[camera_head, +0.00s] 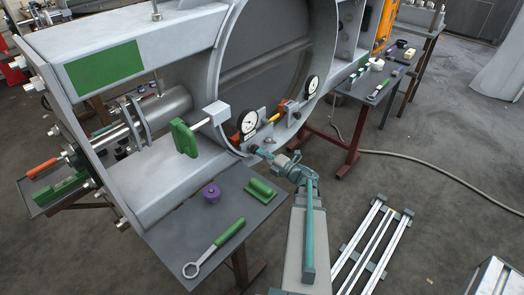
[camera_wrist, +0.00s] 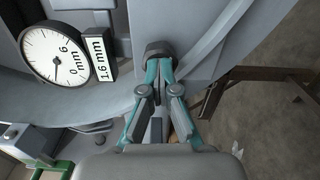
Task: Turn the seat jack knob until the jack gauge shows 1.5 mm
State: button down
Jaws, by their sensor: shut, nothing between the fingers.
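The seat jack knob is a dark round knob (camera_wrist: 160,48) on the grey housing, at the top centre of the wrist view. My gripper (camera_wrist: 158,68) is shut and empty, its fingertips right at the near edge of the knob; I cannot tell whether they touch it. In the head view my gripper (camera_head: 264,154) is at the lower rim of the big ring, and hides most of the knob. The jack gauge is a white round dial (camera_wrist: 57,55) left of the knob, with a readout plate (camera_wrist: 99,57) that appears to read 1.6 mm. It also shows in the head view (camera_head: 248,122).
A second dial gauge (camera_head: 312,85) sits farther right on the ring. A grey table (camera_head: 215,225) at front holds a ring spanner (camera_head: 214,248), a purple knob (camera_head: 211,193) and a green block (camera_head: 261,190). A green handle (camera_head: 184,138) stands left of the gauge.

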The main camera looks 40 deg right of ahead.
jog(key=shift+m+p, duration=0.7)
jog(key=shift+m, duration=0.4)
jog(key=shift+m+p, duration=2.3)
jog(key=shift+p, duration=0.05)
